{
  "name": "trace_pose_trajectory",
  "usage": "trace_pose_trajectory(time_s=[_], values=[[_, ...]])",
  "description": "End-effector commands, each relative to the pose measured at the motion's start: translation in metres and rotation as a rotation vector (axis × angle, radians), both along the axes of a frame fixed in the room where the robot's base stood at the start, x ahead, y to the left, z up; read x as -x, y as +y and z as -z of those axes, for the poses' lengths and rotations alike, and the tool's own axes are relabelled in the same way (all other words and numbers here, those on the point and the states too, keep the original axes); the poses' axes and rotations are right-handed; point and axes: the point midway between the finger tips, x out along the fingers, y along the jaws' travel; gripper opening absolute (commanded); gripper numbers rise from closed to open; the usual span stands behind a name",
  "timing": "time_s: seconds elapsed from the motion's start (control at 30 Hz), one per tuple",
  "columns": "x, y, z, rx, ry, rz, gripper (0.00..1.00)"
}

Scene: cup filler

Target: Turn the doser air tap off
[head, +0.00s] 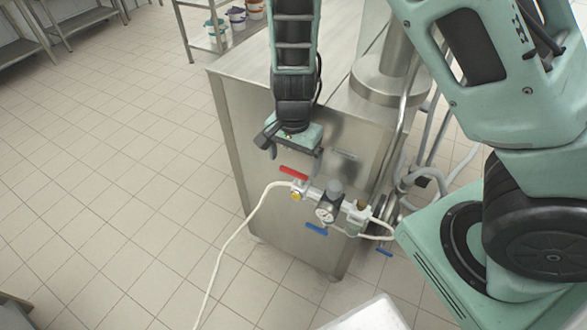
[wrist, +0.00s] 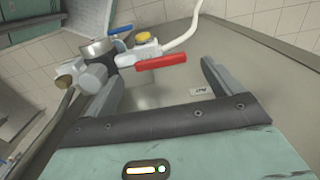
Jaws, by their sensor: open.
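A tap with a red lever (head: 293,172) sits at the left end of the air fittings on the steel machine's side, beside a yellow knob (head: 296,197). Its red lever also shows in the wrist view (wrist: 162,61). A blue lever (head: 316,229) is below the pressure gauge (head: 324,213), and another blue lever (head: 384,252) is lower right. No readable label shows which one is the doser air tap. My gripper (head: 293,158) is open and empty, just above the red lever. In the wrist view the red lever appears between the fingers, apparently without contact.
A white hose (head: 245,224) runs from the fittings to the floor. The steel machine (head: 232,110) stands close behind the fittings. Grey pipes (head: 428,178) are on the right. Tiled floor (head: 110,170) is clear at the left.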

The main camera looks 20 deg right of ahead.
Motion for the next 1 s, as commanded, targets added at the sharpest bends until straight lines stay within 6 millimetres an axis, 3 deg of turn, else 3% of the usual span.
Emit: trace_pose_trajectory(time_s=[0.03, 0.2, 0.57, 0.73, 1.0], values=[[0.0, -0.001, 0.01, 0.001, 0.003, 0.0, 0.91], [0.0, 0.0, 0.025, 0.0, 0.001, -0.001, 0.91], [0.0, 0.0, 0.028, 0.0, 0.0, -0.001, 0.91], [0.0, 0.0, 0.027, -0.001, 0.001, -0.001, 0.46], [0.0, 0.0, 0.027, -0.001, 0.001, -0.014, 0.46]])
